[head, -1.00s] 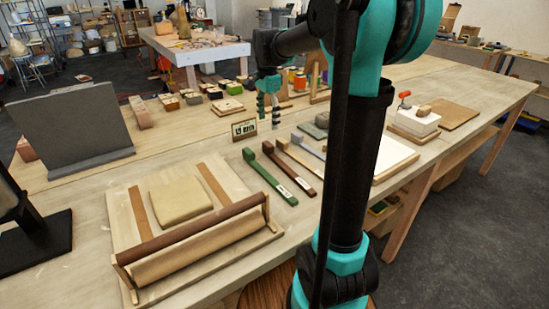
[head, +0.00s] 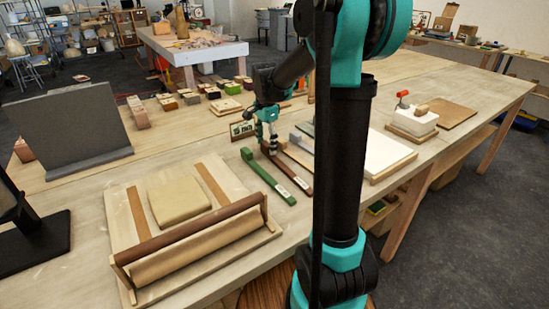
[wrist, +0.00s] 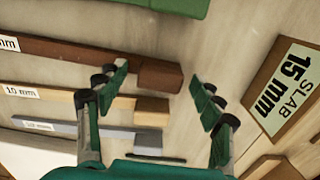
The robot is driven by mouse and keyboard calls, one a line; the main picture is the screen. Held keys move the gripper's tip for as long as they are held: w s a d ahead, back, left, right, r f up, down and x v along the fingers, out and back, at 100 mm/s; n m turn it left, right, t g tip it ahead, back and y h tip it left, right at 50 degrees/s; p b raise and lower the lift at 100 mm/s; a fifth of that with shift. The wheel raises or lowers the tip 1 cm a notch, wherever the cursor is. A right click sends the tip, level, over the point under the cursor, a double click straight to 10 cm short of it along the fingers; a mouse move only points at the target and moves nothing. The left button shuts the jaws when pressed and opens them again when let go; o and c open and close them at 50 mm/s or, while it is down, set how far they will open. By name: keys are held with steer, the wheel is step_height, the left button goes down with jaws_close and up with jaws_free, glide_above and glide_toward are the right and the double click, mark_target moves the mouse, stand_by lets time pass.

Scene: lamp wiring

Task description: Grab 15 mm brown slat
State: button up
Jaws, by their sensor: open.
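The brown slat (head: 297,174) lies flat on the table, just right of the green slat (head: 268,178), with a white label near its front end. In the wrist view the brown slat (wrist: 70,55) enters from the left, its label partly cut off, and its darker end block lies between the spread fingers. My gripper (head: 268,148) is over the far end of the slats, open and empty. In the wrist view my gripper (wrist: 158,80) has one fingertip overlapping the brown slat and the other over bare table. Contact with the slat cannot be told.
A sign (wrist: 286,86) reading "SLAB 15 mm" stands close to the right finger. A 10 mm slat (wrist: 90,98) and a grey slat (wrist: 85,130) lie parallel to the brown one. The roller board (head: 235,255) is at the front left of the slats.

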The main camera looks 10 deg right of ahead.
steer(key=c, duration=1.3)
steer(key=shift+r, duration=0.1)
